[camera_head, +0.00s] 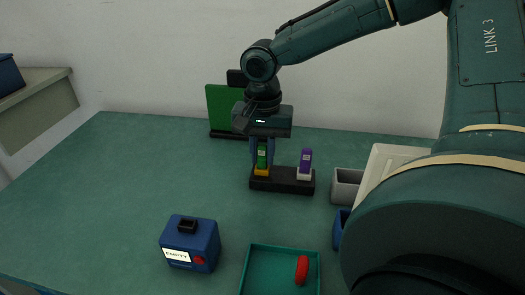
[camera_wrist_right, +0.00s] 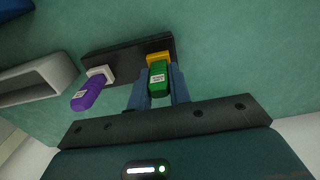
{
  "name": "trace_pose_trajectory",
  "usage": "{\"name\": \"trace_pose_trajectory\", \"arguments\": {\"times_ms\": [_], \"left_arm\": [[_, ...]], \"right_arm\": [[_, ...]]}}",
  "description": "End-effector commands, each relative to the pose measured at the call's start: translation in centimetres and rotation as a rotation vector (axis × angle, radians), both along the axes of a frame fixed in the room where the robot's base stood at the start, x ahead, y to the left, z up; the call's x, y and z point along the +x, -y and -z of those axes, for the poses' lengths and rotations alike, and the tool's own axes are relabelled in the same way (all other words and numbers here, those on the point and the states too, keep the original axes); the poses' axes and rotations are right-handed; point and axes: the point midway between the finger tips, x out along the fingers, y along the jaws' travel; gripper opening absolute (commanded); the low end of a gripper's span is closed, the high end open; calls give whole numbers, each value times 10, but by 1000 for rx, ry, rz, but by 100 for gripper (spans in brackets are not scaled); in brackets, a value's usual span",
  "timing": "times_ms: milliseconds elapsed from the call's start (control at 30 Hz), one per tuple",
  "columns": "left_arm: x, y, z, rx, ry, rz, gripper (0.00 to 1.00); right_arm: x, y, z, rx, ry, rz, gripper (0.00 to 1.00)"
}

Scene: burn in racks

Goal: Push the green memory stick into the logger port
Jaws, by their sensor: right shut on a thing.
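The green memory stick (camera_head: 262,158) stands upright over the yellow socket (camera_head: 261,171) on the black block (camera_head: 282,185). It also shows in the right wrist view (camera_wrist_right: 158,80), with its far end at the yellow socket (camera_wrist_right: 157,57); I cannot tell how deep it sits. My right gripper (camera_head: 262,153) comes from above, and its two blue fingers are shut on the green stick, one on each side. A purple stick (camera_head: 306,160) stands in the white socket (camera_head: 304,174) on the same block. No part is clearly marked as the logger. My left gripper is not in view.
A green panel (camera_head: 222,108) stands behind the block. A blue box (camera_head: 190,243) with a white label stands front left. A teal tray (camera_head: 247,268) holds a red piece (camera_head: 302,269). A grey bin (camera_head: 345,187) is right of the block. The table's left side is clear.

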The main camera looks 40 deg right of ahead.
Motion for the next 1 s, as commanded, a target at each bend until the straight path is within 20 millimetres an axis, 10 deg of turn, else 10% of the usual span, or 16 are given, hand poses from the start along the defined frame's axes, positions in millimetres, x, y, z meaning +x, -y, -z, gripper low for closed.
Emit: {"name": "trace_pose_trajectory", "arguments": {"times_ms": [1000], "left_arm": [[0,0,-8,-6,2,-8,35]], "right_arm": [[0,0,-6,1,1,0,0]]}}
